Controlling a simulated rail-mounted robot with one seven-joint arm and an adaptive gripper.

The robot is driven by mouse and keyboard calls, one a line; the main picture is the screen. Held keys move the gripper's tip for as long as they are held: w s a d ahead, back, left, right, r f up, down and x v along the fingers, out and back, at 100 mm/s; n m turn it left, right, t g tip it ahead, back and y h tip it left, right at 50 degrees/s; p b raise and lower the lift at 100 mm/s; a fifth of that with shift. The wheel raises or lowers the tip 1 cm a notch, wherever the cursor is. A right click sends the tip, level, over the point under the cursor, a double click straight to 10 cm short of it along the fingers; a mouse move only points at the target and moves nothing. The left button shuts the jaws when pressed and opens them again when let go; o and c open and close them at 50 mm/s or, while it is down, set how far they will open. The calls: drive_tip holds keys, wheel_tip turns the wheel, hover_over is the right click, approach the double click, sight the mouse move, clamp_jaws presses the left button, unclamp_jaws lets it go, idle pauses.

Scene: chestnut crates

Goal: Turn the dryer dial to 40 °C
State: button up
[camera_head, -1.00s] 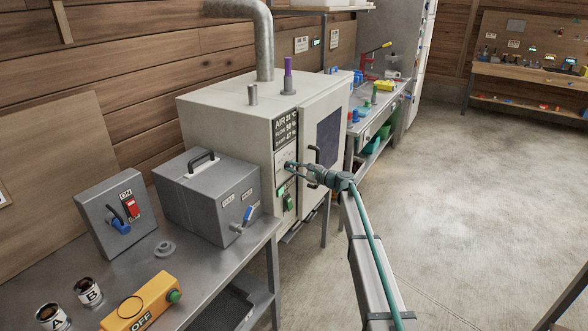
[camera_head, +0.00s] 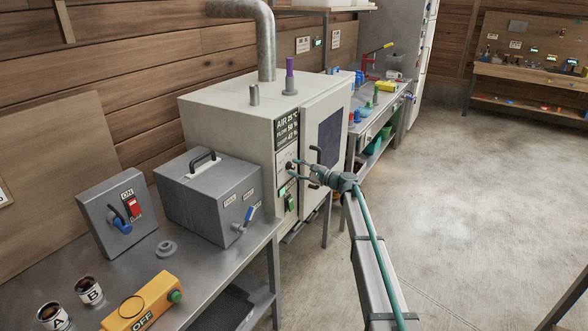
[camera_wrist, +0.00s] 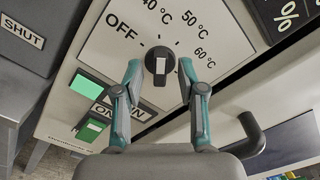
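The dryer (camera_head: 235,115) is a pale cabinet with a control panel on its front. Its round black dial (camera_wrist: 158,62) has a light pointer bar standing upright in the wrist view, in line with the 40 °C label (camera_wrist: 157,10). OFF lies to the left of the dial, 50 °C and 60 °C to its right. My gripper (camera_wrist: 159,72) is open, with one teal finger on each side of the dial and visible gaps between fingers and dial. In the head view my gripper (camera_head: 297,169) stands just in front of the panel, with the dial (camera_head: 289,165) partly visible.
Below the dial are a lit green lamp (camera_wrist: 92,86) and a green switch (camera_wrist: 92,130). A black door handle (camera_wrist: 251,134) juts out to the right of my gripper. A grey box (camera_head: 205,198) stands left of the dryer. Open floor lies to the right.

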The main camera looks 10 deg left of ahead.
drive_tip(key=v, duration=1.1)
drive_tip(key=shift+s, duration=0.1)
